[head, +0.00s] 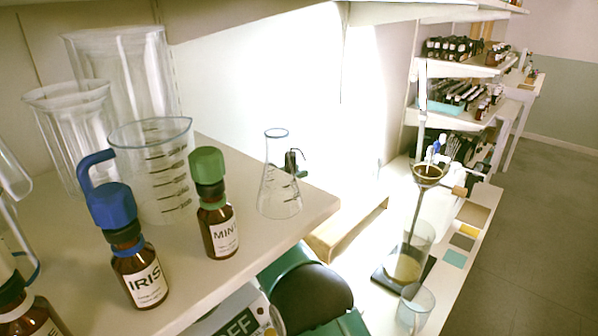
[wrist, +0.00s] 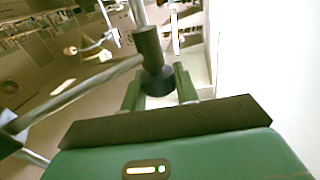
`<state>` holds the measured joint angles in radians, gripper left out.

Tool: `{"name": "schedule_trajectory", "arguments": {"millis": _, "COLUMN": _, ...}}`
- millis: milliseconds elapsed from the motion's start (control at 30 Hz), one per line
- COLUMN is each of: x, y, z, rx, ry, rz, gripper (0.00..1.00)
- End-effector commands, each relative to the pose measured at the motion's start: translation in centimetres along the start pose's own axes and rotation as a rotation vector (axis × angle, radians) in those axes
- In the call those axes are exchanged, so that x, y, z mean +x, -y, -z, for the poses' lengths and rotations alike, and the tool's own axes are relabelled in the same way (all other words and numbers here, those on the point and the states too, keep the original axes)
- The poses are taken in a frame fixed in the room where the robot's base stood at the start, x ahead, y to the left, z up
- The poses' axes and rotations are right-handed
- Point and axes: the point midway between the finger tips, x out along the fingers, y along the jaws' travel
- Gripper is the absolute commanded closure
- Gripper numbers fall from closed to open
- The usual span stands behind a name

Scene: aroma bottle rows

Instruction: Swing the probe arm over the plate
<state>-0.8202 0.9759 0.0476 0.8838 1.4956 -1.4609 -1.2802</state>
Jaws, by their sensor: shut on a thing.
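In the wrist view, the green fingers of my gripper (wrist: 158,92) stand on either side of a dark cylindrical grip (wrist: 149,45), shut on it. A grey rod (wrist: 80,92) runs from near this grip down to the left, and a thinner upright post rises above it; these look like the probe arm, though the exact joint is unclear. I cannot identify the plate for certain in the wrist view. In the head view, a dark flat base (head: 388,284) lies on the low bench at right, under a glass vessel (head: 410,255) with pale yellow contents. My fingertips are hidden there.
A shelf (head: 200,287) at left holds an IRIS bottle (head: 138,270), a MINT bottle (head: 216,222), a beaker (head: 152,170) and an Erlenmeyer flask (head: 279,185) near its edge. A tall stand with a funnel (head: 428,173) rises from the bench. The floor (head: 530,240) at right is clear.

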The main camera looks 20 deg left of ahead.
Motion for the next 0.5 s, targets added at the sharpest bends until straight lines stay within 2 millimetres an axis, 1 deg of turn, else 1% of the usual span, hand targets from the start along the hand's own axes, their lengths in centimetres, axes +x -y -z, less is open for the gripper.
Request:
{"name": "schedule_trajectory", "arguments": {"millis": 200, "x": -0.64, "y": 0.27, "z": 0.19, "rx": 0.002, "ry": -0.005, "rz": -0.023, "gripper": 1.0}}
{"name": "schedule_trajectory", "arguments": {"millis": 500, "x": -0.81, "y": 0.26, "z": 0.26, "rx": 0.004, "ry": -0.005, "rz": -0.067, "gripper": 1.0}}
